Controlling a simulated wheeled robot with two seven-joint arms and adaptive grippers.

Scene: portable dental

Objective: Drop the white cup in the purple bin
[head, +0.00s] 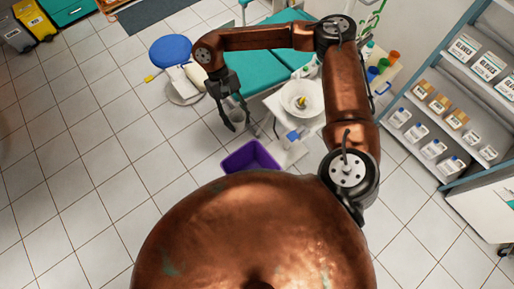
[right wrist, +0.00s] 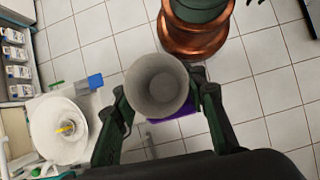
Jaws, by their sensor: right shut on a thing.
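The white cup (head: 237,115) looks greyish and is held between the fingers of my right gripper (head: 240,125) in the head view. In the right wrist view the cup (right wrist: 160,85) shows its open mouth toward the camera, with a finger of my right gripper (right wrist: 162,98) on each side. The purple bin (head: 264,156) stands on the floor, below and a little right of the gripper in the head view. In the right wrist view the bin (right wrist: 187,109) is partly hidden behind the cup. My left gripper does not show in the head view.
A white basin (head: 302,98) and teal dental chair (head: 245,72) stand behind the bin. A blue stool (head: 171,51) is at the back left. Shelves of boxes and bottles (head: 440,105) line the right. Tiled floor on the left is clear.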

